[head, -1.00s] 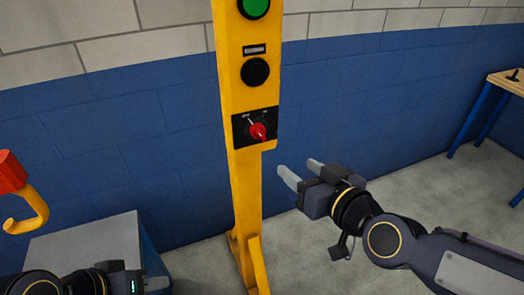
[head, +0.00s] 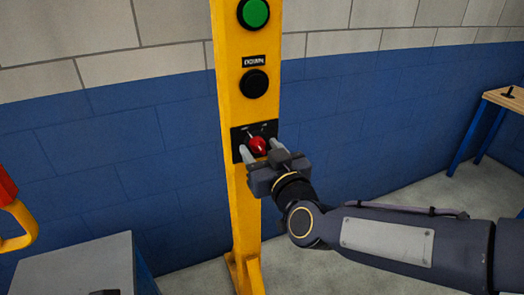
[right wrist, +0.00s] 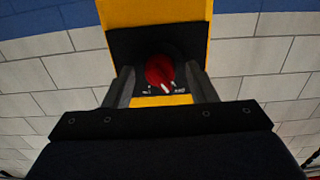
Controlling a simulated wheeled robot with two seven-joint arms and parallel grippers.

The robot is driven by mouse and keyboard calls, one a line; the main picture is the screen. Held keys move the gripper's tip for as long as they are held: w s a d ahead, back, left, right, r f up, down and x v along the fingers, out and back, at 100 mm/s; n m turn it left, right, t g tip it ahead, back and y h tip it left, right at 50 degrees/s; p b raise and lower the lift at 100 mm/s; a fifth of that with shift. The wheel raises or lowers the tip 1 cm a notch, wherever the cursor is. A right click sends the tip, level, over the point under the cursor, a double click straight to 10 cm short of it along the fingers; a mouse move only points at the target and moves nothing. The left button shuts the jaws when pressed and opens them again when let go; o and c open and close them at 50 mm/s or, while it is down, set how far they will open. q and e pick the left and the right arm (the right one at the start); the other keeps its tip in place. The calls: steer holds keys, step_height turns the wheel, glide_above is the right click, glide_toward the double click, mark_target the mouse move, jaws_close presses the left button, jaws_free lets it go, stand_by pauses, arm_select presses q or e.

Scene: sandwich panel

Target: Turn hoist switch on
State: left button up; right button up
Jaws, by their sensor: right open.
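The hoist switch is a red rotary knob (head: 257,146) on a black plate (head: 238,136), low on the yellow panel post (head: 240,190). Its white pointer mark is tilted to the upper left in the head view. My right gripper (head: 262,150) is open, its two fingers on either side of the knob. In the right wrist view the red knob (right wrist: 160,72) shows between the spread fingers, with gaps at both sides. I cannot tell whether the fingertips touch the plate. The left gripper is not clearly seen; only a small dark piece shows at the bottom left.
Above the switch are a black button (head: 255,83) and a green button (head: 253,13). A grey box (head: 75,268) stands at lower left, beside an orange hook (head: 20,225). A wooden-topped blue table (head: 505,98) is at far right. The blue wall is behind the post.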

steer(key=c, duration=1)
